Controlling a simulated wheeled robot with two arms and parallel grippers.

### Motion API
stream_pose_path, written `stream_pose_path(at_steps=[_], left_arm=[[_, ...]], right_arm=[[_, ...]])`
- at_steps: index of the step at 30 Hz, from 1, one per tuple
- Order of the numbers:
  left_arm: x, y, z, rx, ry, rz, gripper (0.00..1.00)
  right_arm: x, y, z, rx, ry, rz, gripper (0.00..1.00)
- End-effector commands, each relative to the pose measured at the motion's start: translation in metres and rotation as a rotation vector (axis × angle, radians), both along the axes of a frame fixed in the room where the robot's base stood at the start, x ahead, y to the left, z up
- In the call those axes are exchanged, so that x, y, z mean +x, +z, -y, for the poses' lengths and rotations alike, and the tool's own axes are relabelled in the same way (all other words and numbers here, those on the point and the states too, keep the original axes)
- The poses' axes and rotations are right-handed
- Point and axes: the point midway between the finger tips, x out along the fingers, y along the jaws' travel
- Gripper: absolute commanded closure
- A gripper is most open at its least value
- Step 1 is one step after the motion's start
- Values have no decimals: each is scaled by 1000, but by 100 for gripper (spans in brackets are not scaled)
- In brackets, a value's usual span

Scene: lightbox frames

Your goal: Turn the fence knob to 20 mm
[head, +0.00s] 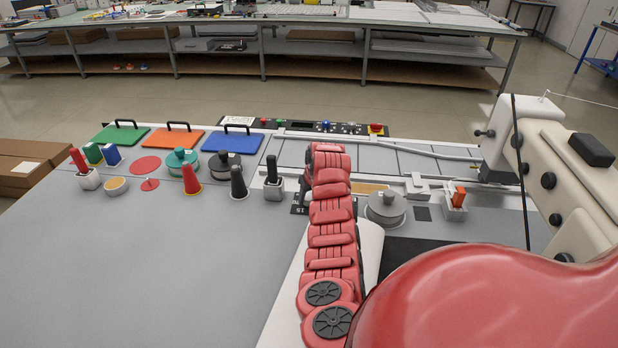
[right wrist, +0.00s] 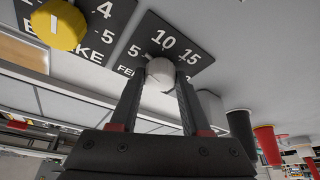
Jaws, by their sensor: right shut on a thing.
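The fence knob (right wrist: 160,73) is a pale grey round knob in the right wrist view. It sits on a dark dial plate (right wrist: 190,54) with white numbers 5, 10 and 15 and part of a label starting "FE". My right gripper (right wrist: 159,88) is shut on this knob, one dark finger on each side. Which number the knob points at is unclear. In the head view a corner of the dial plate (head: 299,209) shows beside my red arm, which hides the knob and fingertips. My left gripper is not in view.
A yellow knob (right wrist: 59,24) on a second dark plate, partly labelled "BRAKE", is close by. A black-handled lever (head: 273,178), black cone (head: 238,183) and red cone (head: 191,180) stand to the left. A grey round part (head: 386,208) is right. The front-left bench top is clear.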

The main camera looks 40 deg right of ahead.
Motion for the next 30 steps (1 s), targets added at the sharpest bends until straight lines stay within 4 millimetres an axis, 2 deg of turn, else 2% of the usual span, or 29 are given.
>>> stream_pose_path(at_steps=[18, 30], left_arm=[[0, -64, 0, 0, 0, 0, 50], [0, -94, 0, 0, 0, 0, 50]], right_arm=[[4, -5, -5, 4, -582, 1, 100], [4, -2, -3, 1, -923, 0, 100]])
